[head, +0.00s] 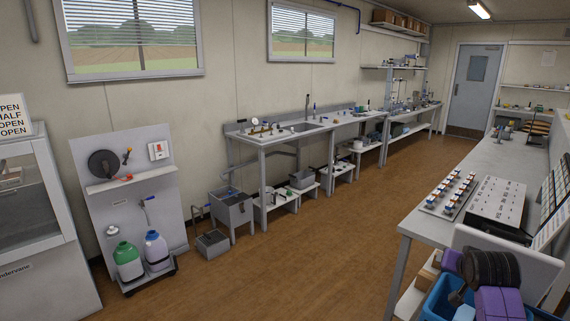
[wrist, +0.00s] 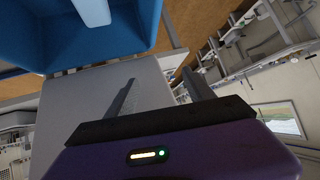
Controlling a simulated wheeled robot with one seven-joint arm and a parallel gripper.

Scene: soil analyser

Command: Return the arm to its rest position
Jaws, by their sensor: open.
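My gripper (wrist: 160,90) shows in the wrist view with its two grey fingers apart and nothing between them. Its dark palm and purple housing fill the bottom of that view. In the head view, my arm's purple and black parts (head: 488,270) are folded close in at the lower right corner. The fingertips cannot be made out there.
A blue bin (head: 437,301) is beside my arm, also at the upper left of the wrist view (wrist: 80,35). The right bench (head: 415,226) holds a rack of vials (head: 450,192) and a grey panelled box (head: 499,203). The brown floor (head: 300,255) is clear.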

